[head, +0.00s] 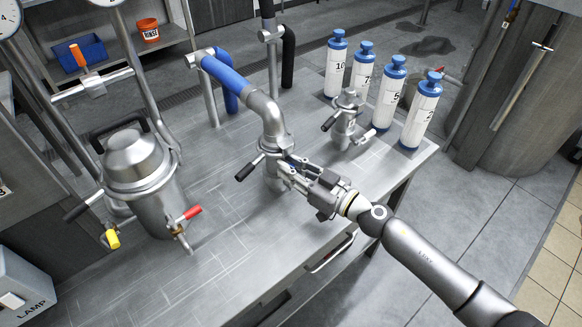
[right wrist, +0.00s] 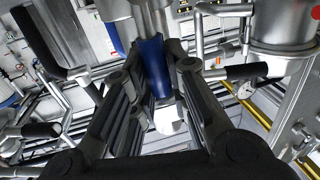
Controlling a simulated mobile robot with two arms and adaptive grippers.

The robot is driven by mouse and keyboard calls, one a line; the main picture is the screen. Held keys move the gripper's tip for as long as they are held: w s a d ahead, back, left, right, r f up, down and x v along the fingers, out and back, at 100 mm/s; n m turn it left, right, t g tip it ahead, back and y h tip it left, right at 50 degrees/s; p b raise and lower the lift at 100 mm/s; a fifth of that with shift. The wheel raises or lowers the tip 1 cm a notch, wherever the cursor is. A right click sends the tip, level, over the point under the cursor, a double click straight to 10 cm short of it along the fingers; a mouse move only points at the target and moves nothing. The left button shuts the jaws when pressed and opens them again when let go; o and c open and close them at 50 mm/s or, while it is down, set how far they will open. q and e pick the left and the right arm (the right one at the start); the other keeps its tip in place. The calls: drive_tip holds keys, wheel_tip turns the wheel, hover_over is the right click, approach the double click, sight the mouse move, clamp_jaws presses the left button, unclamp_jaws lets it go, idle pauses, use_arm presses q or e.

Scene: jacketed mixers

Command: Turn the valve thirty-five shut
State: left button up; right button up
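A steel pipe fitting (head: 270,125) with a blue-sleeved elbow (head: 225,73) rises from the middle of the bench. It has a black lever (head: 249,168) to its left. My right gripper (head: 288,170) is at its right side, low down. In the right wrist view a blue handle (right wrist: 155,68) stands between the fingers of my right gripper (right wrist: 157,50), with a pale block below it. Whether the fingers press on the handle is unclear. No number thirty-five is readable. My left gripper is not in view.
A jacketed steel vessel (head: 140,165) with red (head: 190,212) and yellow (head: 112,238) handles stands left. A smaller fitting (head: 346,120) with black handles and several blue-capped white bottles (head: 387,100) stand right. The bench front (head: 225,265) is clear.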

clamp_jaws()
drive_tip(key=shift+w+d, duration=0.1)
drive_tip(key=shift+w+d+f+m+t+p, duration=0.3)
drive_tip(key=shift+d+m+p, duration=0.2)
drive_tip(key=shift+m, duration=0.75)
drive_tip(key=shift+w+d+f+m+t+p, duration=0.15)
drive_tip(key=shift+w+d+m+p, duration=0.3)
drive_tip(key=shift+m, duration=0.75)
drive_tip(key=shift+w+d+f+m+t+p, duration=0.15)
drive_tip(key=shift+w+d+m+t+p, duration=0.25)
drive_tip(key=shift+m, duration=0.85)
drive_tip(key=shift+s+d, duration=0.1)
drive_tip(key=o, duration=0.6)
unclamp_jaws()
drive_tip(key=shift+s+d, duration=0.1)
